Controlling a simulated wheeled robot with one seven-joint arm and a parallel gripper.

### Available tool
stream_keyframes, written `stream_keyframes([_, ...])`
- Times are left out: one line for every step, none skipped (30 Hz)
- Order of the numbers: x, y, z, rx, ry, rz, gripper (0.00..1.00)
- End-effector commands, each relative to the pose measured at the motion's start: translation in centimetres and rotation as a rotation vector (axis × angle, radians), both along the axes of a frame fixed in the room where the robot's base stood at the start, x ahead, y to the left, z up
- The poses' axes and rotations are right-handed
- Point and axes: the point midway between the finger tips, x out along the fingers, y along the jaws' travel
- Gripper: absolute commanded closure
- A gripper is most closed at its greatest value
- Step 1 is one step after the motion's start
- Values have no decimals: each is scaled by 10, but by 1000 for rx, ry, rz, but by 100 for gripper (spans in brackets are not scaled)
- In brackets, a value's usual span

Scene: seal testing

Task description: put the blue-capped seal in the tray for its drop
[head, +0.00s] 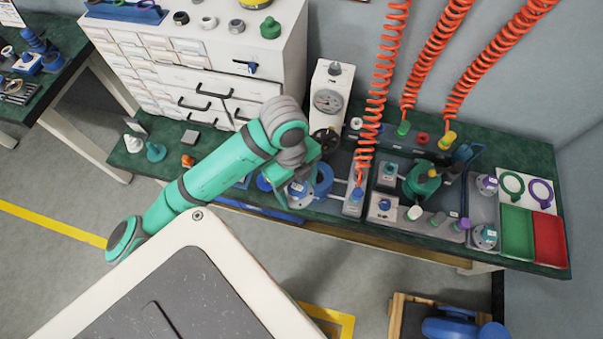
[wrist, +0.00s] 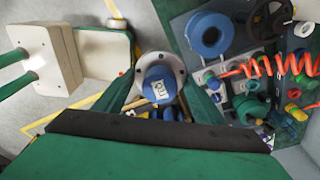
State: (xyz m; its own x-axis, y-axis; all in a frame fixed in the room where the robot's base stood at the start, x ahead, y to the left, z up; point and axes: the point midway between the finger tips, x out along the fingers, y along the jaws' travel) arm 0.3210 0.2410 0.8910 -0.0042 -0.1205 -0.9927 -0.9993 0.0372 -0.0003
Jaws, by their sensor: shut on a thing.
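My gripper (head: 296,180) is over the front edge of the bench, left of the test fixtures. In the wrist view, its two green fingers (wrist: 162,98) are shut on the blue-capped seal (wrist: 158,84), a round grey flange with a blue cap and a small white label. The seal also shows below the gripper in the head view (head: 298,190), partly covered. The green tray (head: 517,232) and the red tray (head: 550,238) lie side by side at the bench's right end, away from my gripper. Both look empty.
A pressure gauge (head: 328,100) stands behind my gripper. Orange coiled hoses (head: 375,85) hang over the fixtures in the middle. A purple-capped seal (head: 487,184) sits left of the trays. A white card with green and purple rings (head: 526,188) lies behind the trays.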

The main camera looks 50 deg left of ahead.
Motion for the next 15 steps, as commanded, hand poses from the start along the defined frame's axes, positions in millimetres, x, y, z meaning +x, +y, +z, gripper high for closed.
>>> stream_keyframes([0,0,3,1,0,-1,74])
stream_keyframes([0,0,4,1,0,-2,74])
stream_keyframes([0,0,6,1,0,-2,74])
stream_keyframes([0,0,7,1,0,-3,74])
stream_keyframes([0,0,8,2,0,-3,74])
stream_keyframes([0,0,9,2,0,-3,74])
stream_keyframes([0,0,11,1,0,-3,74])
stream_keyframes([0,0,12,1,0,-3,74])
stream_keyframes([0,0,14,1,0,-3,74])
stream_keyframes([0,0,15,1,0,-2,74])
stream_keyframes([0,0,16,1,0,-2,74])
stream_keyframes([0,0,18,2,-1,-2,74])
stream_keyframes([0,0,19,2,-1,-2,74])
stream_keyframes([0,0,20,2,0,-2,74])
stream_keyframes([0,0,22,2,0,-2,74])
